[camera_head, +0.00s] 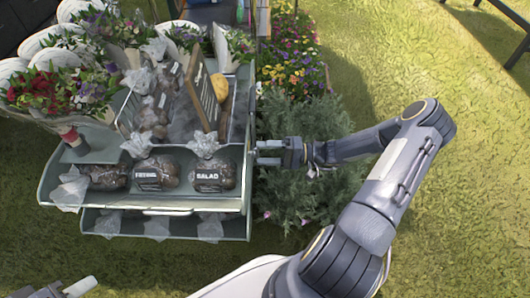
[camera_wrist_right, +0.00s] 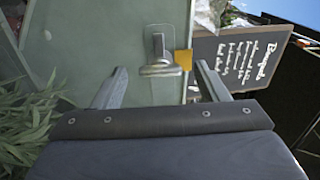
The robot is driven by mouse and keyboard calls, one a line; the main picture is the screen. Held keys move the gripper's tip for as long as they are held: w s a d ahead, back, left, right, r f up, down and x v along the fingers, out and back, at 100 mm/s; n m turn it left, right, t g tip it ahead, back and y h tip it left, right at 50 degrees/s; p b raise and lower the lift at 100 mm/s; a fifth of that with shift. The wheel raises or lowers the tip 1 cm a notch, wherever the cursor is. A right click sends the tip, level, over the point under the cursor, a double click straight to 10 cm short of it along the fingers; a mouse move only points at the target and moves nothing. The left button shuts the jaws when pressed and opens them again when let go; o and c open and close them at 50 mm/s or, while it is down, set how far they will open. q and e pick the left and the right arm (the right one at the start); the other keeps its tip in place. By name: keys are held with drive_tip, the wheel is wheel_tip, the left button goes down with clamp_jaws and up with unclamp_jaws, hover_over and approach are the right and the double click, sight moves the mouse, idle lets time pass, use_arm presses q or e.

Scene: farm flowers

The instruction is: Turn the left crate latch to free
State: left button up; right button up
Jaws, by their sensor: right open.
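A grey metal latch (camera_wrist_right: 160,58) sits on a flat green panel (camera_wrist_right: 108,38) in the right wrist view, with a yellow patch (camera_wrist_right: 184,60) beside it. My right gripper (camera_wrist_right: 158,82) is open, its fingers on either side of the latch, with no visible grip on it. In the head view my right gripper (camera_head: 268,153) is at the right side of the green stand (camera_head: 196,204); the latch is not clear there. My left gripper (camera_head: 62,289) shows only in part at the bottom left edge, away from the stand, and its jaws are unclear.
The stand holds bagged goods (camera_head: 158,172), a chalkboard sign (camera_head: 202,88) and wrapped bouquets (camera_head: 75,85). Leafy plants (camera_head: 300,115) grow close along its right side, below my right forearm. Open grass (camera_head: 460,190) lies to the right.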

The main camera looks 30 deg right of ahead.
drive_tip(key=p+v, duration=0.1)
drive_tip(key=v, duration=0.6)
drive_tip(key=shift+s+p, duration=0.15)
drive_tip(key=shift+p, duration=0.15)
drive_tip(key=shift+d, duration=0.1)
